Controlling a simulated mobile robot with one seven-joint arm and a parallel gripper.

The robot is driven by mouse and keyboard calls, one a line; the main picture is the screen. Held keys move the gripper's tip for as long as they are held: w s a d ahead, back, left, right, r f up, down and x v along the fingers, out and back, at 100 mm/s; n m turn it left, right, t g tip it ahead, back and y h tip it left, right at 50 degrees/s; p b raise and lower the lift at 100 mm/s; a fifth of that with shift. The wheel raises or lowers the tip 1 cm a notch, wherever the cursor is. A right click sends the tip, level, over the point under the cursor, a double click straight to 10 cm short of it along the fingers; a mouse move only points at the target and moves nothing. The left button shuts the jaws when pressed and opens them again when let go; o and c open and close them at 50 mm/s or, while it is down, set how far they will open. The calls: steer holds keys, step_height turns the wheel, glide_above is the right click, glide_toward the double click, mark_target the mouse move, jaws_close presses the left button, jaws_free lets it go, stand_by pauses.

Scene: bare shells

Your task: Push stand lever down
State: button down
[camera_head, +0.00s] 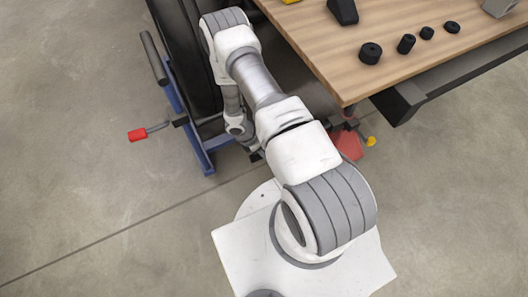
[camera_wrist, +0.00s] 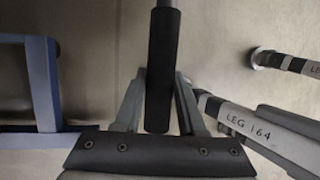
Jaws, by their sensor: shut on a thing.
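My gripper (camera_wrist: 160,76) is shut on a black cylindrical grip on a thin grey rod in the wrist view, which looks like the stand lever (camera_wrist: 162,45). Its two grey fingers stand on either side of the grip. In the head view the gripper and the held grip are hidden under my arm. The blue stand (camera_head: 199,143) is at the upper left, beside a large black tyre (camera_head: 184,50). A blue frame part (camera_wrist: 44,85) also shows at the left of the wrist view.
A red-tipped rod (camera_head: 138,135) and a black bar (camera_head: 153,57) stick out left of the stand. A wooden table (camera_head: 420,60) with several small black parts stands right. The floor at left is clear.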

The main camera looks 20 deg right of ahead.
step_height(320, 180, down, 10)
steer(key=d+h, duration=0.1)
steer(key=h, duration=0.2)
steer(key=shift+w+d+h+b, duration=0.15)
steer(key=shift+h+b, duration=0.25)
steer(key=shift+f, duration=0.1)
steer(key=c, duration=0.5)
jaws_free()
steer(key=p+v, duration=0.2)
steer(key=v, duration=0.5)
steer(key=shift+r+p, duration=0.3)
